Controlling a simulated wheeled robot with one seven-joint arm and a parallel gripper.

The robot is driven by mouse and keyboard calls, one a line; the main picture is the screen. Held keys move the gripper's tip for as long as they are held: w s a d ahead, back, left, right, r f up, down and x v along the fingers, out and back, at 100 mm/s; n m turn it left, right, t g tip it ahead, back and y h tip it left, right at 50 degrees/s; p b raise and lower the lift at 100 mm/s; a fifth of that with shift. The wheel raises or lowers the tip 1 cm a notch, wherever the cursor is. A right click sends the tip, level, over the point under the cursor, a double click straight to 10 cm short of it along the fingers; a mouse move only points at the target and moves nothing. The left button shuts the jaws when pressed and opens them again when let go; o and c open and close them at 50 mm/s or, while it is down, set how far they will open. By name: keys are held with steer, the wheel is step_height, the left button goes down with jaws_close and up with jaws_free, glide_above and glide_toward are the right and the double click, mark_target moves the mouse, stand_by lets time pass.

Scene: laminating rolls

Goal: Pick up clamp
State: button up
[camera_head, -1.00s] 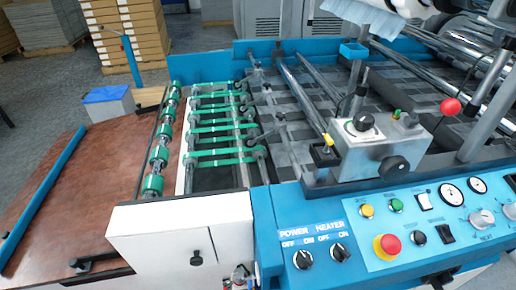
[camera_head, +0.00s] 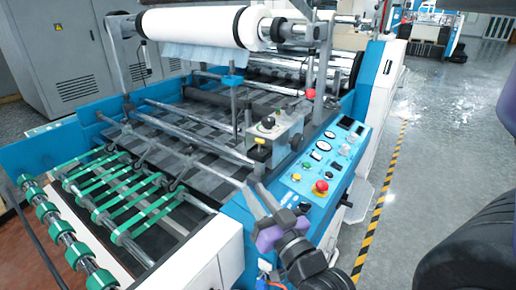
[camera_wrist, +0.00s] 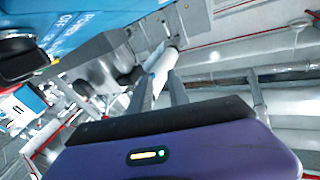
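No clamp can be picked out for certain. In the head view, a white film roll (camera_head: 195,27) lies on a shaft above the machine. A dark ring (camera_head: 248,28) sits at its right end, and a grey metal collar (camera_head: 297,32) sits farther along the shaft; I cannot tell whether either is the clamp. My gripper (camera_head: 257,190) is over the front of the machine, beside the control panel, well below and in front of the roll. In the wrist view, my gripper (camera_wrist: 161,80) shows two fingers apart with nothing held between them.
The blue control panel (camera_head: 310,165) with knobs and gauges is right of my gripper. A grey control box (camera_head: 275,137) and upright posts stand between my gripper and the roll. Green-banded rollers (camera_head: 115,190) are at left. Clear floor (camera_head: 425,130) lies right of a yellow-black stripe.

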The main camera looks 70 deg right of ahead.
steer(key=s+d+r+n+y+p, duration=0.2)
steer(key=s+d+r+y, duration=0.1)
steer(key=d+r, duration=1.55)
steer(key=n+g+y, duration=0.2)
steer(key=n+y, duration=0.3)
steer(key=y, duration=0.2)
glide_toward(261, 140)
steer(key=a+x, duration=0.1)
steer(key=x, duration=0.2)
steer(key=shift+h, duration=0.3)
steer(key=x, duration=0.5)
steer(key=p+x, duration=0.1)
steer(key=x, duration=0.1)
steer(key=shift+w+d+f, duration=0.2)
steer(key=shift+w+d, duration=0.05)
steer(key=shift+d, duration=0.25)
steer(key=shift+c, duration=0.2)
jaws_close()
